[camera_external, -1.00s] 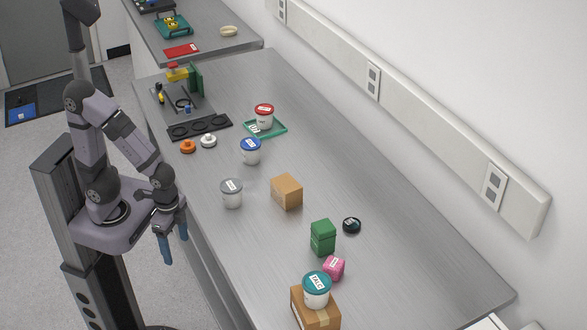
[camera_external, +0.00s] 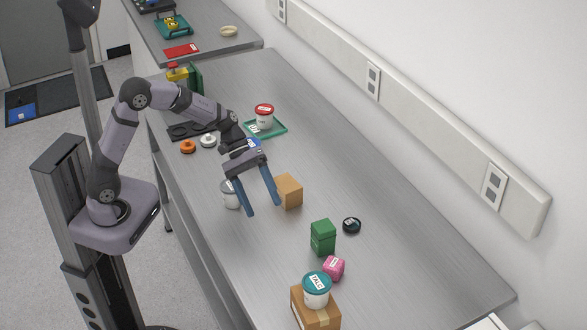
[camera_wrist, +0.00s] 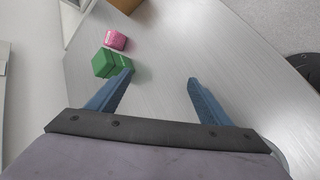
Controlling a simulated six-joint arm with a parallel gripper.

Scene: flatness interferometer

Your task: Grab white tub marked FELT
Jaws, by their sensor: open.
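Several white tubs stand on the steel bench. The pale-lidded tub (camera_external: 229,197) is partly hidden behind my gripper. The blue-lidded tub (camera_external: 256,143) is mostly hidden behind my wrist. A red-lidded tub (camera_external: 264,121) stands on a green tray. A teal-lidded tub (camera_external: 317,295), whose label seems to read TALC, stands on a cardboard box. I cannot read FELT on any tub. My gripper (camera_external: 264,208) is open and empty above the bench, in front of the pale-lidded tub and a brown box. In the wrist view my gripper (camera_wrist: 160,78) has bare bench between its fingers.
The brown box (camera_external: 290,191) is just right of my gripper. A green box (camera_external: 322,238), a pink object (camera_external: 334,268) and a black round item (camera_external: 352,225) lie nearer the camera. The right bench side is clear.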

